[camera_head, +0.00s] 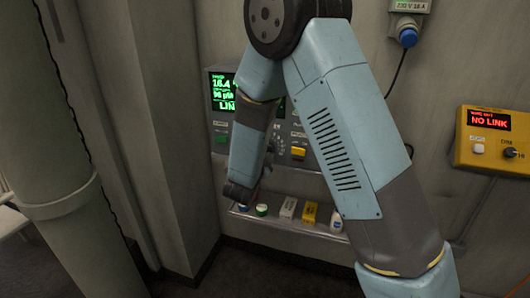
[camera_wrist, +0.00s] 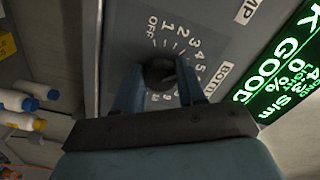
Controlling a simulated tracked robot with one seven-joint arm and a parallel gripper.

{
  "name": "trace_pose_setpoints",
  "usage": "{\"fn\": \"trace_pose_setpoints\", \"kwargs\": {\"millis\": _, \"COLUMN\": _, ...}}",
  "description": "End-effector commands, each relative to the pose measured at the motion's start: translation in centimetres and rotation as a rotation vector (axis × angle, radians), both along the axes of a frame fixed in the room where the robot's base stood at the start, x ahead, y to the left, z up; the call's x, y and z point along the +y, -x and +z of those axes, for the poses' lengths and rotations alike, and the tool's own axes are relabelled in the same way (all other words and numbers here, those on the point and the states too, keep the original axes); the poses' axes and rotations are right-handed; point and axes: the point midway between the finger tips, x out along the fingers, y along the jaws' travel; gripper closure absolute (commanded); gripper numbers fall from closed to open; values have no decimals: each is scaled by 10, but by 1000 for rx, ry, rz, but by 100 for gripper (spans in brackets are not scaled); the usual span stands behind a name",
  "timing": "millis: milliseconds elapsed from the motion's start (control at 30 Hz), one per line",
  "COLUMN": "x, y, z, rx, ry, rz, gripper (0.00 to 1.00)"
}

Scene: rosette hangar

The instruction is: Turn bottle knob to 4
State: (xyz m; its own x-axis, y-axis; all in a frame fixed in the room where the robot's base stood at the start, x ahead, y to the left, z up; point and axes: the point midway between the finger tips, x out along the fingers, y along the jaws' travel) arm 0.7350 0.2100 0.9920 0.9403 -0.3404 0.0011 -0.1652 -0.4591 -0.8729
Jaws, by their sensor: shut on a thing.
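The bottle knob (camera_wrist: 158,70) is a dark round knob on the grey panel (camera_wrist: 215,25), under my gripper in the wrist view. A white printed dial (camera_wrist: 165,27) runs around it, with OFF, 1, 2, 3, 4 and 5 readable and higher numbers curving down the right. Part of a "BOTT" label shows to the right. My gripper (camera_wrist: 161,84) is shut on the knob, one finger on each side. The mark on the knob is too dark to read surely, so I cannot tell its setting. In the head view my arm hides the knob.
A green-lit screen (camera_head: 223,93) is on the panel's upper left. A yellow button (camera_head: 298,152) sits right of my arm. Below is a shelf (camera_head: 270,220) with small bottles and cartons. A yellow "NO LINK" box (camera_head: 485,158) is on the right wall. A thick pipe (camera_head: 55,150) stands left.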

Motion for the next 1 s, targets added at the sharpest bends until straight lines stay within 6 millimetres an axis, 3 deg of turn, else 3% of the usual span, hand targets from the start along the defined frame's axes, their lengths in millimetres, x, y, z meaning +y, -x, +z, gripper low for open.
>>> {"fn": "trace_pose_setpoints", "kwargs": {"millis": 433, "x": -1, "y": 2, "z": -3, "rx": 5, "ry": -8, "rz": -2, "gripper": 91}}
{"fn": "trace_pose_setpoints", "kwargs": {"millis": 467, "x": -1, "y": 2, "z": -3, "rx": 5, "ry": -7, "rz": -2, "gripper": 60}}
{"fn": "trace_pose_setpoints", "kwargs": {"millis": 500, "x": -1, "y": 2, "z": -3, "rx": 5, "ry": -7, "rz": -2, "gripper": 56}}
{"fn": "trace_pose_setpoints", "kwargs": {"millis": 733, "x": -1, "y": 1, "z": -2, "rx": 1, "ry": -8, "rz": -1, "gripper": 35}}
{"fn": "trace_pose_setpoints", "kwargs": {"millis": 1000, "x": 0, "y": 2, "z": -1, "rx": 0, "ry": -9, "rz": -1, "gripper": 35}}
